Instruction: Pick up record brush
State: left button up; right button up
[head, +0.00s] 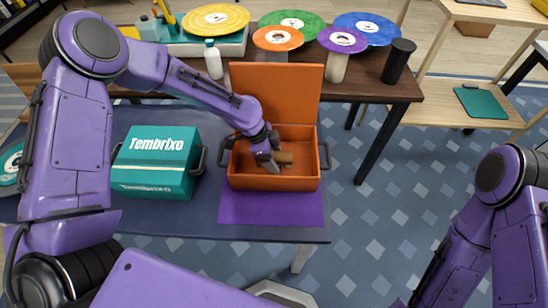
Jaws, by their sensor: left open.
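A small brown wooden-looking object (284,158), which looks like the record brush, lies inside the open orange box (254,183) in the head view. My left gripper (272,164) reaches down into the box, open, with its fingertips right at the left end of the brush. The gripper hides part of the brush, and I cannot tell whether the fingers touch it. My right arm shows at the right edge, but its gripper is out of view.
The box's raised lid (284,92) stands behind it, and a purple mat (270,212) lies beneath. A teal Tembrixo case (157,180) sits to the left. Behind are colored records (292,24), a white bottle (214,62) and a black cylinder (398,62).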

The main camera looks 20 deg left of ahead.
pick_arm(q)
jog(key=shift+f, duration=0.15)
jog(key=c, duration=1.1)
